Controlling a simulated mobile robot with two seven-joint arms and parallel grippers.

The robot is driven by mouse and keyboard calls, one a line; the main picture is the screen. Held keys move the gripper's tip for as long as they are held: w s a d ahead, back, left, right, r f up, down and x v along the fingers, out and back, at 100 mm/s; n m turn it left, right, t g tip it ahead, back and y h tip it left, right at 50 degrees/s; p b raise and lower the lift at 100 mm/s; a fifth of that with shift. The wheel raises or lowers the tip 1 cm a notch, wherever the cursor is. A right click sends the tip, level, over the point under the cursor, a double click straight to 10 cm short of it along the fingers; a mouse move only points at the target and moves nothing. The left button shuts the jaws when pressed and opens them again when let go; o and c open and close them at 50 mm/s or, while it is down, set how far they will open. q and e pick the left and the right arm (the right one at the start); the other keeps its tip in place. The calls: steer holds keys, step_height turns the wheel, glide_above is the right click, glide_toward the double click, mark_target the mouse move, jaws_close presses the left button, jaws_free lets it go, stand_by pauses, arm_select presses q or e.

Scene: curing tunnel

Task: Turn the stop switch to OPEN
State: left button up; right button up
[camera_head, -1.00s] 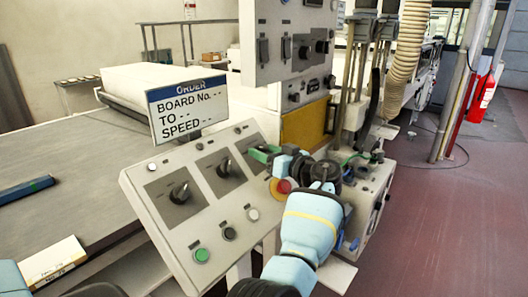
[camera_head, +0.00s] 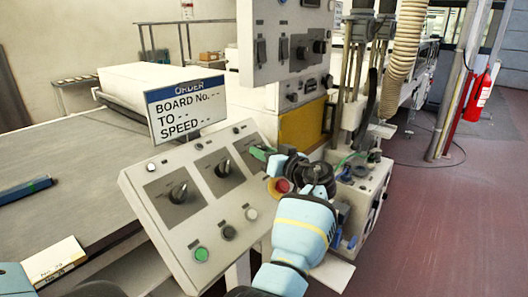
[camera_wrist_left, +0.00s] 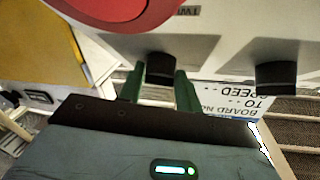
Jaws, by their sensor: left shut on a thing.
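The sloped control panel (camera_head: 205,232) carries a row of black rotary knobs. My left gripper (camera_head: 262,154) is at the rightmost knob and largely hides it in the head view. In the left wrist view, the black knob (camera_wrist_left: 160,68) sits between the two green fingers of this gripper (camera_wrist_left: 159,88), which is shut on it. No OPEN marking is readable, so I cannot tell which setting the knob points to. The middle knob (camera_head: 223,168) and left knob (camera_head: 179,193) stand free. My right gripper is not in view.
A red push button (camera_head: 281,187) sits close beneath my left wrist, and also shows large in the wrist view (camera_wrist_left: 112,8). Green (camera_head: 202,254), black (camera_head: 229,233) and white (camera_head: 251,214) buttons line the lower edge. An order sign (camera_head: 188,107) stands behind the panel.

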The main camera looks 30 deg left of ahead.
arm_select(q)
steer(key=shift+s+r+m+t, duration=0.1)
steer(key=shift+r+m+t, duration=0.15)
steer(key=shift+m+t, duration=0.3)
steer(key=m+t+h+p, duration=0.1)
steer(key=m, duration=0.1)
steer(key=m+t+h+p, duration=0.1)
steer(key=m+p, duration=0.1)
steer(key=m+t+h+p, duration=0.1)
steer(key=m, duration=0.1)
steer(key=shift+s+a+r+p, duration=0.15)
steer(key=shift+s+r+p, duration=0.1)
steer(key=shift+r+p, duration=0.1)
steer(key=shift+f+m+t+h, duration=0.25)
steer(key=shift+m+t+h, duration=0.45)
steer(key=shift+m, duration=0.35)
steer(key=shift+f+m+h+p, duration=0.1)
steer(key=shift+m+h+p, duration=0.2)
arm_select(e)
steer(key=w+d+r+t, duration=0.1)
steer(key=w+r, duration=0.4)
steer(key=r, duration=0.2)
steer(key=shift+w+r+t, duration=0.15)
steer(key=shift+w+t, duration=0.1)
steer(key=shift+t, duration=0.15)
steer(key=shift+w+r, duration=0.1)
arm_select(q)
steer(key=o, duration=0.9)
steer(key=shift+f, duration=0.1)
steer(key=shift+o, duration=0.2)
